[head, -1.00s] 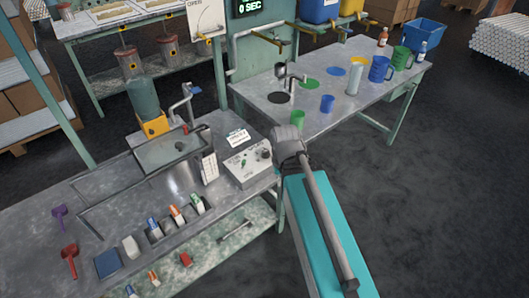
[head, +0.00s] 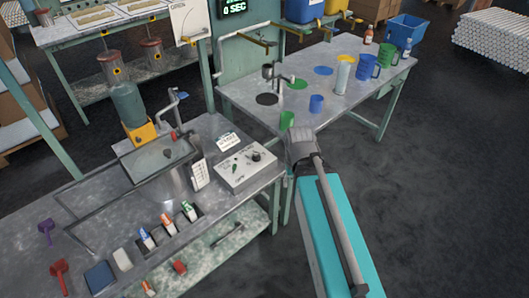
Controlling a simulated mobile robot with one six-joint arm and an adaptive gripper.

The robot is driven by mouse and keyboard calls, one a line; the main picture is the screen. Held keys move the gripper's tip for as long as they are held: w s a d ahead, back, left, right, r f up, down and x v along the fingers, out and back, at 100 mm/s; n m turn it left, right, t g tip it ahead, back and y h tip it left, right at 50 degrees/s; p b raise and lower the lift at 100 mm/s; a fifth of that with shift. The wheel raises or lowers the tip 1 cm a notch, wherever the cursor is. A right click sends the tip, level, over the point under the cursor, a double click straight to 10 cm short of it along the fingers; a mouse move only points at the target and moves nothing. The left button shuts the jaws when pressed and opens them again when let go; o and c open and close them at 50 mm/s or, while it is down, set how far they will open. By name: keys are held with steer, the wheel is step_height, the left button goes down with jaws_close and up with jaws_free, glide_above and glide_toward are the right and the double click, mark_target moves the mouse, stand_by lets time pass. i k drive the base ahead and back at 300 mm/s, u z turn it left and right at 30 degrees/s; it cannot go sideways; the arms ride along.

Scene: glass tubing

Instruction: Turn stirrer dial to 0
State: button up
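A grey-white control box (head: 240,179) sits on the right end of the near metal bench. On its top are a dark round dial (head: 256,156) toward the right and a green switch or knob (head: 235,168) toward the left. The dial's markings are too small to read. My gripper (head: 297,140) is at the end of my grey arm, to the right of the box, and appears apart from it. The fingers are seen from behind and cannot be made out.

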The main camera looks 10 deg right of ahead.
mark_target(256, 157)
steer(key=z, duration=0.7)
steer(key=k, duration=1.1)
steer(key=u, duration=0.7)
steer(key=i, duration=1)
